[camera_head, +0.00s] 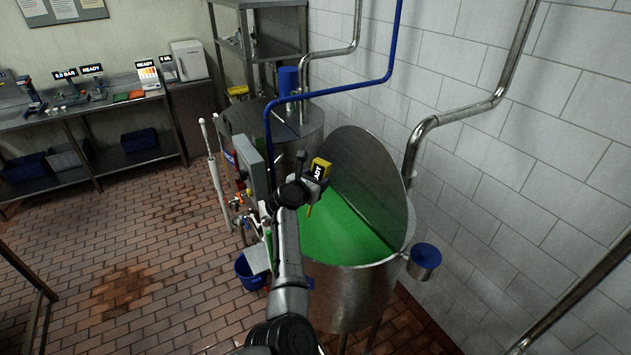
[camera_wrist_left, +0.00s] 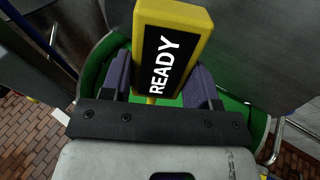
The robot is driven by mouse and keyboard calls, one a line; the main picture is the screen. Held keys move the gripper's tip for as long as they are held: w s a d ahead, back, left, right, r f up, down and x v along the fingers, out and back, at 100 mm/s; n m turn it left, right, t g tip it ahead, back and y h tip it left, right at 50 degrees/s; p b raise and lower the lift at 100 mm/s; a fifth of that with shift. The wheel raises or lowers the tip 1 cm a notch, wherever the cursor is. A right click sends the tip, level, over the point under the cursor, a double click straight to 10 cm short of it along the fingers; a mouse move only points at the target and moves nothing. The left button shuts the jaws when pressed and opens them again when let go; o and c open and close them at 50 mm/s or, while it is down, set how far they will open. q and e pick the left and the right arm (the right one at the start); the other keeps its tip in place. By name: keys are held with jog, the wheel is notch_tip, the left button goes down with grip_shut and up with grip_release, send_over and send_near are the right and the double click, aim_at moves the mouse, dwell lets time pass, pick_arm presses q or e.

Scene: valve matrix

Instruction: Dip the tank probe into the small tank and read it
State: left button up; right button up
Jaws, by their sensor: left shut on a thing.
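The tank probe (camera_head: 320,168) is a yellow block with a black display. The display reads READY in the left wrist view (camera_wrist_left: 166,62). My left gripper (camera_head: 303,186) is shut on the probe, with one dark finger on each side of it. A thin yellow stem points down from the probe over the small tank (camera_head: 352,290). The tank is steel with its lid (camera_head: 365,175) tilted up, and it holds green liquid (camera_head: 345,235). Whether the stem tip touches the liquid I cannot tell. My right gripper is not in view.
A larger closed steel tank (camera_head: 300,125) stands behind, with a blue pipe (camera_head: 352,84) over it. A blue cup (camera_head: 425,256) hangs on the small tank's right side. A blue bucket (camera_head: 250,272) is on the floor. A workbench (camera_head: 110,100) stands far left.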

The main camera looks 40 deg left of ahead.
aim_at(317, 167)
pick_arm(q)
jog(key=shift+f+b, duration=2.25)
jog(key=shift+f, duration=0.1)
notch_tip(317, 167, down, 11)
jog(key=b, duration=0.5)
jog(key=shift+f, duration=0.15)
notch_tip(317, 167, up, 20)
jog(key=p, duration=2.1)
